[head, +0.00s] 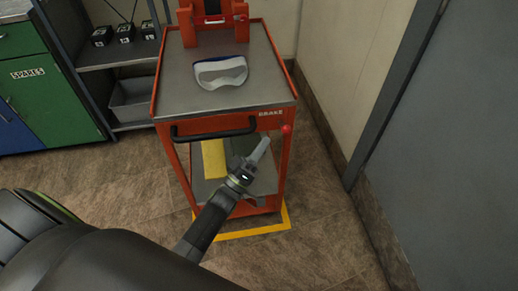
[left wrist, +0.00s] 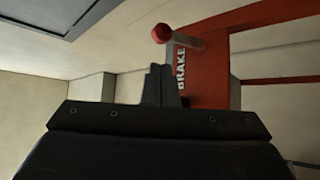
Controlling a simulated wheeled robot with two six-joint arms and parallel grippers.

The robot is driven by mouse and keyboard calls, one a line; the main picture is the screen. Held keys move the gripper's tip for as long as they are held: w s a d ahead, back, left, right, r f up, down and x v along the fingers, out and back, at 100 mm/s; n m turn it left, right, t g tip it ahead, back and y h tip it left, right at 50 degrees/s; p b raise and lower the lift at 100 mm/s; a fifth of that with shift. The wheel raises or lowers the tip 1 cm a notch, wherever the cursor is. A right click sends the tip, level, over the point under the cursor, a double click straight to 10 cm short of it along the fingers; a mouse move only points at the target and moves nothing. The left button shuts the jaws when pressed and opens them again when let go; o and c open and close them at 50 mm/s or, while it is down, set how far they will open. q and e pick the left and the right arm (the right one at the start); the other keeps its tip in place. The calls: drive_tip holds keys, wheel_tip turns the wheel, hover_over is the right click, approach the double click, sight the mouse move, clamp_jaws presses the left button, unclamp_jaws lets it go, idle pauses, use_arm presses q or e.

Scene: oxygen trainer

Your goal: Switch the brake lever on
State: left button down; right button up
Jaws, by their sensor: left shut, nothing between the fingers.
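The brake lever has a red ball knob (head: 287,129) at the right front corner of an orange cart (head: 277,178), just below the "BRAKE" label (head: 270,113). In the left wrist view the knob (left wrist: 162,33) sits on a short grey rod (left wrist: 187,41), beside the label (left wrist: 181,69). My left gripper (head: 264,143) is shut and empty in front of the cart, a little left of and below the knob. Its fingertips (left wrist: 154,72) show apart from the knob in the wrist view. My right gripper is not in view.
The cart's black handle (head: 213,132) lies left of the lever. Safety goggles (head: 221,72) and a red stand (head: 215,20) are on the cart's top. A wall and a grey door (head: 450,150) stand to the right. The floor right of the cart is clear.

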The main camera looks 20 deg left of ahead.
sight(283, 126)
use_arm(q)
drive_tip(key=x, duration=0.6)
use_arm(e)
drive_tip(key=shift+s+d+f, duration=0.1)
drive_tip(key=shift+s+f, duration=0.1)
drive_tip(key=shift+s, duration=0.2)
use_arm(q)
drive_tip(key=shift+f, duration=0.1)
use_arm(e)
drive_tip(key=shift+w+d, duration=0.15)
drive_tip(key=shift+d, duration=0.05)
